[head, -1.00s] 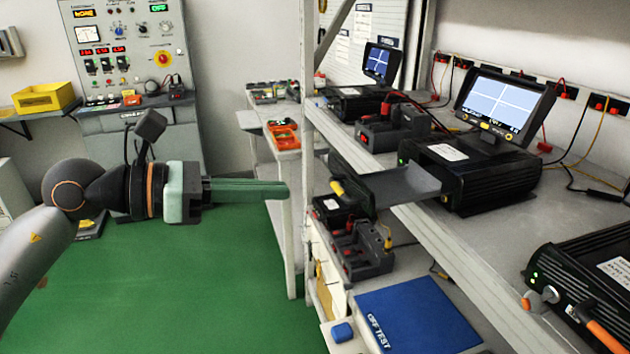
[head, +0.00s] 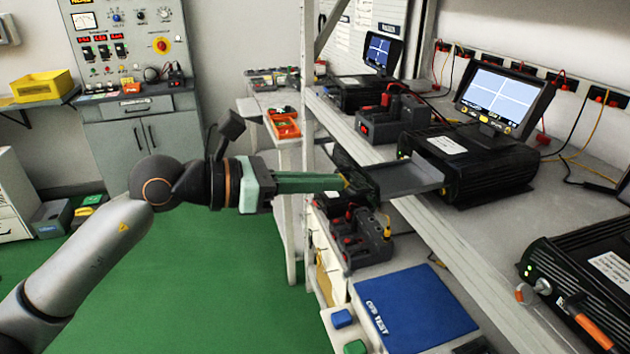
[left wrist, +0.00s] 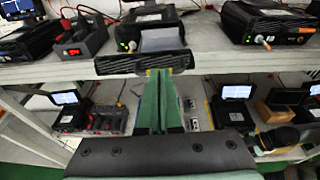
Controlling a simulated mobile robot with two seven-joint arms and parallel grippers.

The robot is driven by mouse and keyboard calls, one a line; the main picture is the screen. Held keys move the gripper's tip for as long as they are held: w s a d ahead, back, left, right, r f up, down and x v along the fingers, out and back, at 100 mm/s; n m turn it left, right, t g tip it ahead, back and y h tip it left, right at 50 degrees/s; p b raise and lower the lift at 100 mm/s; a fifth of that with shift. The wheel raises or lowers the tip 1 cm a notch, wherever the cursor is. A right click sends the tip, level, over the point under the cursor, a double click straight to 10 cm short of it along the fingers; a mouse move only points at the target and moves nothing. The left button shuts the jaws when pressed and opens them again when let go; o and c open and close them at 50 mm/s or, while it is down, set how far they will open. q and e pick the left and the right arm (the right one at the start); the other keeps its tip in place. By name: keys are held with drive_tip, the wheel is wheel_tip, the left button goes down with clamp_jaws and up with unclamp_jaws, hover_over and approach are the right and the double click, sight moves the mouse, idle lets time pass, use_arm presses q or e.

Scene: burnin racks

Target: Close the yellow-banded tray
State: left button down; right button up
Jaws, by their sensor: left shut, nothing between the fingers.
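The open tray (head: 408,178) sticks out to the left from a black unit (head: 480,172) on the shelf. Its dark front panel (head: 358,176) faces my left arm, and a bit of yellow shows there beside my fingertips. In the left wrist view the panel (left wrist: 118,66) lies across the fingertips, with the grey tray floor (left wrist: 163,40) behind it. My left gripper (head: 342,182) is shut and empty, its long green fingers pointing at the panel. The fingertips are at the panel; I cannot tell whether they press on it. My right gripper is not in view.
A monitor (head: 503,102) stands on the unit. Another black unit with an orange handle (head: 588,325) sits at the right. Below the tray are a grey battery-like box (head: 362,245) and a blue mat (head: 415,308). A shelf post (head: 308,150) rises beside my fingers.

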use_arm(q)
approach(428, 167)
drive_tip(key=x, duration=0.5)
drive_tip(key=shift+w, duration=0.1)
drive_tip(key=shift+d, duration=0.15)
